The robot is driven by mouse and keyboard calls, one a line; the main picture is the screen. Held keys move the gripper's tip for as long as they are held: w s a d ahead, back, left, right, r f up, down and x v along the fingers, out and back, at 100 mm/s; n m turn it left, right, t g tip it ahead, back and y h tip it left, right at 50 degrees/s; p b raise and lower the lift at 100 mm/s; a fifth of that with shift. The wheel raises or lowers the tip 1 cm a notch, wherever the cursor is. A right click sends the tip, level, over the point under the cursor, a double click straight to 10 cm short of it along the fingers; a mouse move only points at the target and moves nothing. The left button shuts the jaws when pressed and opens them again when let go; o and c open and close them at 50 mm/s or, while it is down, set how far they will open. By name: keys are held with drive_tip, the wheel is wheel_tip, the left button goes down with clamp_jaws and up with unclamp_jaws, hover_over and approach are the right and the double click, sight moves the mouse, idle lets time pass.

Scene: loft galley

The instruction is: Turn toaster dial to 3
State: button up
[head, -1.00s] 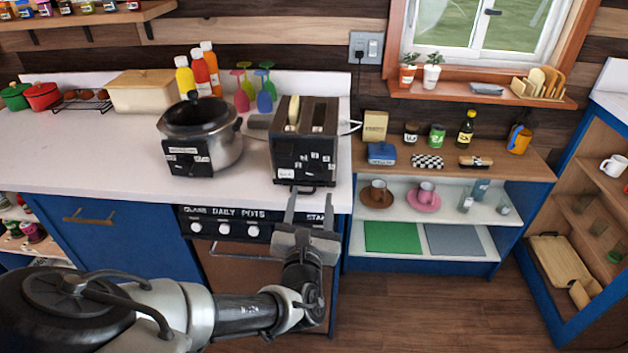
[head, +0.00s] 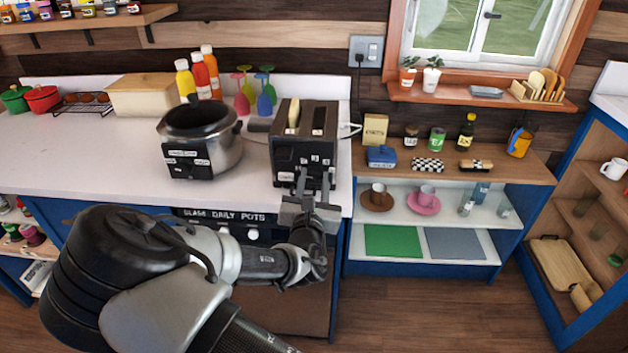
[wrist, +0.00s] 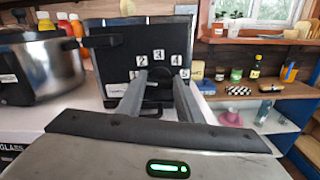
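The black toaster (head: 290,157) stands at the right end of the white counter. Its front faces me and also shows in the wrist view (wrist: 112,72), with white number labels, 2, 3, 4 and 5 among them, in an arc around a dark dial (wrist: 160,75). My gripper (head: 315,178) is at the toaster's front, also in the wrist view (wrist: 160,85). Its two fingers are apart, with the dial showing between their tips. I cannot tell whether they touch it. The dial's pointer is too dark to read.
A steel pot (head: 225,152) stands close to the toaster's left, with its dark handle reaching toward the toaster. Colored glasses (head: 265,98) and bottles (head: 205,75) stand behind. A lower shelf unit (head: 520,172) with jars and cups is on the right.

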drive_tip(key=c, duration=0.5)
drive_tip(key=shift+o, duration=0.2)
drive_tip(key=m, duration=0.3)
drive_tip(key=shift+f+m, duration=0.1)
drive_tip(key=shift+m, duration=0.3)
drive_tip(key=m+b, duration=0.1)
drive_tip(key=m, duration=0.2)
drive_tip(key=shift+m, duration=0.3)
drive_tip(key=m+b, duration=0.1)
drive_tip(key=m, duration=0.3)
drive_tip(key=shift+d+f, duration=0.1)
drive_tip(key=shift+m+b, duration=0.5)
drive_tip(key=shift+m, duration=1.6)
